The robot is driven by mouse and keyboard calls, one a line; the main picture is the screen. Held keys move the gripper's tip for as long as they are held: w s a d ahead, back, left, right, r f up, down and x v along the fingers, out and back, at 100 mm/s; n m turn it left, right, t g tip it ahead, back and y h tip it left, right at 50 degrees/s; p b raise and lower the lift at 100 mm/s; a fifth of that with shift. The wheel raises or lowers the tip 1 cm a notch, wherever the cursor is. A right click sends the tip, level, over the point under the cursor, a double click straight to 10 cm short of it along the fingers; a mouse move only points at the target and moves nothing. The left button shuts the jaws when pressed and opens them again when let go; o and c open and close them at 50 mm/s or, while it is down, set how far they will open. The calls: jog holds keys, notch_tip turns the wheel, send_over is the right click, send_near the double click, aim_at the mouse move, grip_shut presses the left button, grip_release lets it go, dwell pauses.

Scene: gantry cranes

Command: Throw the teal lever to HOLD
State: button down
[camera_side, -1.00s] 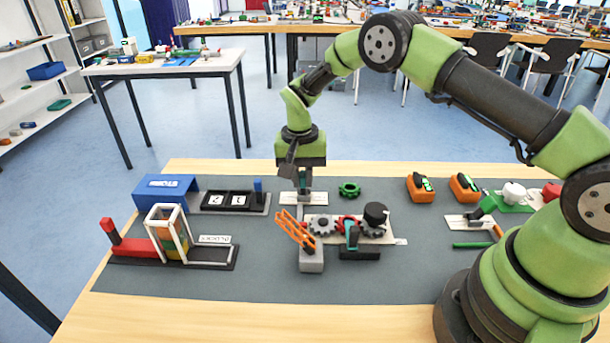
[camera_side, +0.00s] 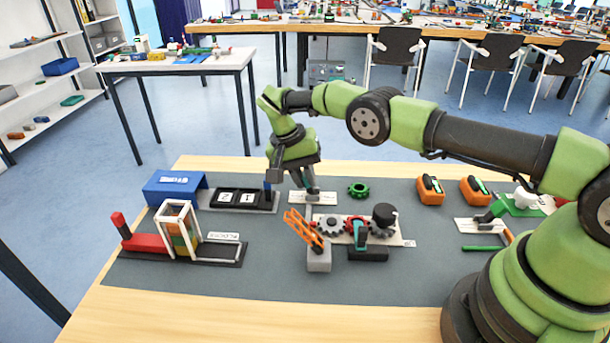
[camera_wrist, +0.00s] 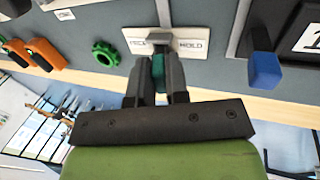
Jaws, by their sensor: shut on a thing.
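The teal lever (camera_wrist: 158,72) stands between the fingers of my gripper (camera_wrist: 158,88) in the wrist view. The gripper is shut on it. The lever itself is mostly hidden by the fingers there.
A blue post (camera_side: 267,191) on a black number unit (camera_side: 237,198) stands close to the left of the plate. A green gear (camera_side: 358,190) lies to the right. A grey gear (camera_side: 330,228) and an orange lattice arm (camera_side: 302,229) stand in front.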

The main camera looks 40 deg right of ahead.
jog(key=shift+a, duration=0.1)
jog(key=c, duration=1.1)
grip_release()
jog(key=shift+r, duration=0.15)
notch_tip(320, 180, up, 10)
jog(key=shift+f, duration=0.1)
